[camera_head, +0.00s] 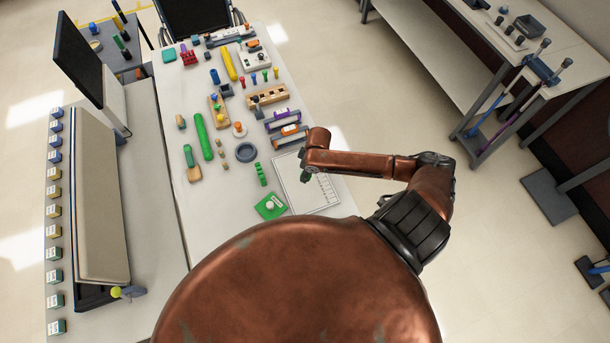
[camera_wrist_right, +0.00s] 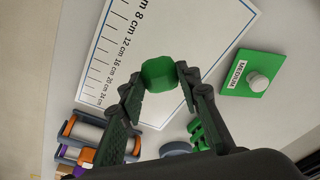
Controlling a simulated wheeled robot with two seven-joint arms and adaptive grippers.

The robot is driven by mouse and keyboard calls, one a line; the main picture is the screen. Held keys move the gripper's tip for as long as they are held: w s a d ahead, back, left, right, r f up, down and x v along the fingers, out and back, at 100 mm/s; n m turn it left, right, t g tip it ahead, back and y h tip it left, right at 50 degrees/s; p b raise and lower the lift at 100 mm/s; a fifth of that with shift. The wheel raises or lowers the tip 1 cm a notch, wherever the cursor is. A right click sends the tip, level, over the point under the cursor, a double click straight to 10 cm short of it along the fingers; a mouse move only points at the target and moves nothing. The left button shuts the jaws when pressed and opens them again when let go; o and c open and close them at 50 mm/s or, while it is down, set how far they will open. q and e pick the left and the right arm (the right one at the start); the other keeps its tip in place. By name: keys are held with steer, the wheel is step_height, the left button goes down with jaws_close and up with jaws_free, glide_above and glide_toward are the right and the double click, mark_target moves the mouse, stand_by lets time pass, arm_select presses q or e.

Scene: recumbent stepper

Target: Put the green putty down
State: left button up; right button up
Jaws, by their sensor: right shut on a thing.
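The green putty (camera_wrist_right: 160,83) is a rounded lump between the fingertips of my right gripper (camera_wrist_right: 158,88) in the right wrist view. The gripper is shut on it, with a finger on each side. In the head view my right gripper (camera_head: 306,176) is over the white measuring sheet (camera_head: 318,197), and the arm hides part of it. The sheet, with a centimetre scale along one edge, also shows behind the putty in the wrist view (camera_wrist_right: 190,30). I cannot tell the exact height of the putty above it. My left gripper is not in view.
A green plate marked MEDIUM with a white knob (camera_head: 271,206) lies left of the sheet. A green ridged piece (camera_head: 261,174), a dark ring (camera_head: 246,152) and purple and orange rollers (camera_head: 290,133) are nearby. The sheet's visible surface is bare.

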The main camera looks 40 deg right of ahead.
steer(key=shift+w+d+f, duration=0.15)
steer(key=shift+w+f, duration=0.45)
steer(key=shift+f, duration=0.05)
steer(key=shift+w+f, duration=0.15)
steer(key=shift+f, duration=0.8)
steer(key=shift+w+f, duration=0.1)
steer(key=shift+f, duration=0.8)
steer(key=o, duration=1.2)
steer(key=shift+f, duration=0.1)
steer(key=shift+c, duration=0.2)
steer(key=r, duration=0.4)
steer(key=s+r, duration=0.1)
steer(key=r, duration=0.3)
steer(key=d+r, duration=0.1)
steer(key=r, duration=0.3)
steer(key=shift+s+r, duration=0.1)
steer(key=shift+s, duration=0.25)
